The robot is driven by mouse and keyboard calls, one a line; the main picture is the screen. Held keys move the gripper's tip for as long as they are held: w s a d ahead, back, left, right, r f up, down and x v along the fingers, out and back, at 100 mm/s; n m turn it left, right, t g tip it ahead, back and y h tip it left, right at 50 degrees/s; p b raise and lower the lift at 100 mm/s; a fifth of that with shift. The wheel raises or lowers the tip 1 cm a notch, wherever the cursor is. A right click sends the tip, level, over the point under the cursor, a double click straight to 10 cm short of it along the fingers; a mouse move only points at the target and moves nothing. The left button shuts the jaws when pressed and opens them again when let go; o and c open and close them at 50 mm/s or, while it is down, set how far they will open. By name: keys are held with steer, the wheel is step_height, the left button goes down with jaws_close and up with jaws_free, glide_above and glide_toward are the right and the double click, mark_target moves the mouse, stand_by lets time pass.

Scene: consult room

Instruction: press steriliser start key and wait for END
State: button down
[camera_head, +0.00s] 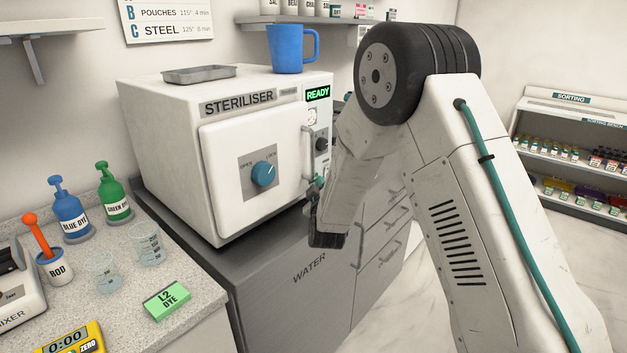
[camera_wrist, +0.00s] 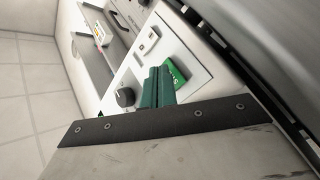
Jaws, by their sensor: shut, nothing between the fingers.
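The white steriliser (camera_head: 170,135) stands on a grey cabinet, and its display (camera_head: 318,94) reads READY in green. Its door is shut, and the blue door knob (camera_head: 263,174) appears turned toward LOCK. In the wrist view a green key (camera_wrist: 178,72) with partly hidden lettering sits on the light control panel (camera_wrist: 188,48). My gripper (camera_wrist: 158,72) is shut and empty, its teal fingers together just beside the green key and overlapping it in view. I cannot tell whether they touch it. In the head view my gripper (camera_head: 318,183) is by the lower right of the steriliser's front.
A black dial (camera_wrist: 125,97) and a white switch (camera_wrist: 148,42) are near the fingers. A door handle (camera_head: 307,155) stands out left of the panel. A blue mug (camera_head: 290,50) and metal tray (camera_head: 198,74) sit on top. Dye bottles and beakers stand on the left counter (camera_head: 195,290).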

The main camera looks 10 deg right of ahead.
steer(key=shift+w+a, duration=0.2)
steer(key=shift+w, duration=0.1)
stand_by(0.4)
steer(key=shift+s+d, duration=0.5)
steer(key=shift+s, duration=0.15)
stand_by(0.3)
steer(key=shift+s+d, duration=0.75)
steer(key=shift+s, duration=0.3)
steer(key=shift+s+d, duration=0.7)
steer(key=shift+s, duration=0.3)
